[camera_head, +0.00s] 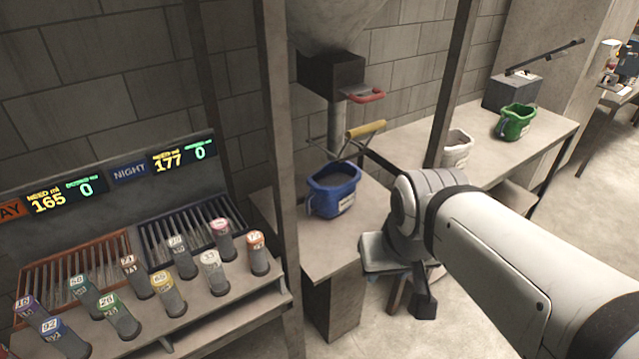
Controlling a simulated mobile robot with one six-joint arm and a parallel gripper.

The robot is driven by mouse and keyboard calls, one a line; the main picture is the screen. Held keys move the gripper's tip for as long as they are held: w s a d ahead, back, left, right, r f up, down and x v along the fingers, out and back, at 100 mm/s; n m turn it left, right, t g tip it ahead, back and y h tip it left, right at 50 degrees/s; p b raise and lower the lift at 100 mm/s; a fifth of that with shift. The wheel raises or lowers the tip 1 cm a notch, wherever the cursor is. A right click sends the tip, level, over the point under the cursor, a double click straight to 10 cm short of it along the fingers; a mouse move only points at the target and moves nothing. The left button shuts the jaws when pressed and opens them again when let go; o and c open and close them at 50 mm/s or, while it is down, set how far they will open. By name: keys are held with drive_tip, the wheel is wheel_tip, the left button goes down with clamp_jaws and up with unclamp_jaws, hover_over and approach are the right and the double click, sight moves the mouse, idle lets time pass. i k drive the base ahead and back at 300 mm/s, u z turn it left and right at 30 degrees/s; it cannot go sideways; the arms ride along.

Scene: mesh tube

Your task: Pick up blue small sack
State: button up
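A blue small sack (334,192), shaped like an open pail with a pale label on its front, stands on the low bench below the hopper spout. Its inside looks dark and its contents cannot be made out. My arm comes in from the lower right, and its wrist is to the right of the blue sack. My gripper (424,304) seems to point down beyond the bench's right side, apart from the sack. Its fingers are too dark and small to tell open from shut.
A hopper spout (333,75) with a red handle (362,95) and a wooden-gripped lever (366,129) hangs above the blue sack. A white sack (456,149) and a green sack (516,122) stand farther right. Labelled tubes (170,296) fill the left rack beside upright posts (277,150).

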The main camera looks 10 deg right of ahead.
sight(333, 190)
drive_tip(key=u, duration=0.35)
drive_tip(key=k, duration=1.15)
drive_tip(key=u, duration=0.5)
drive_tip(key=i, duration=1.4)
drive_tip(key=z, duration=0.05)
drive_tip(key=k, duration=0.5)
drive_tip(key=z, duration=0.15)
